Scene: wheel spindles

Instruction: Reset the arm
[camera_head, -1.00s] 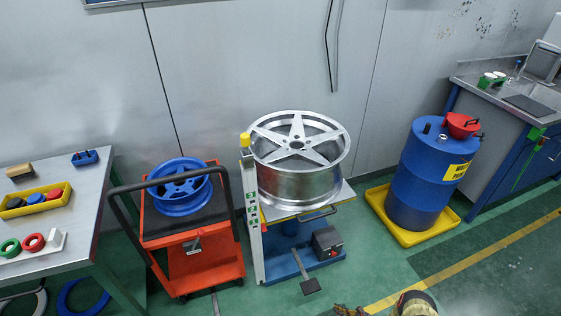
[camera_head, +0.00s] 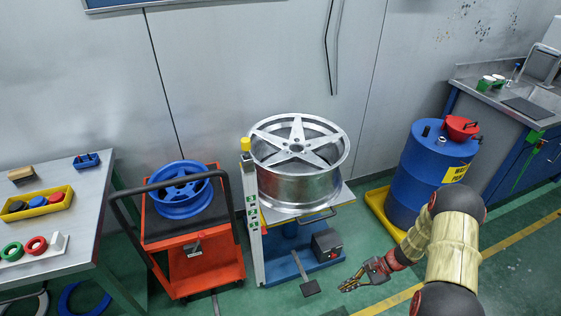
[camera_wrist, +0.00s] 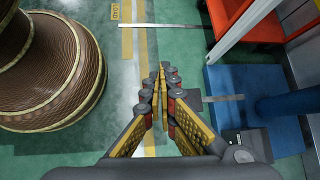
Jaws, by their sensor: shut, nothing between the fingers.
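My gripper (camera_head: 352,283) is shut and empty. In the head view it hangs over the green floor at the lower right, in front of the wheel stand, with my arm bent above it. In the wrist view my gripper (camera_wrist: 163,72) points away from the camera with its fingers together over the floor and a yellow line. Nothing is between the fingers.
A silver wheel (camera_head: 298,180) lies on a blue stand (camera_head: 290,262). An orange cart (camera_head: 200,265) carries a blue wheel (camera_head: 181,190). A blue barrel (camera_head: 428,170) stands behind my arm. A workbench (camera_head: 50,215) is at left.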

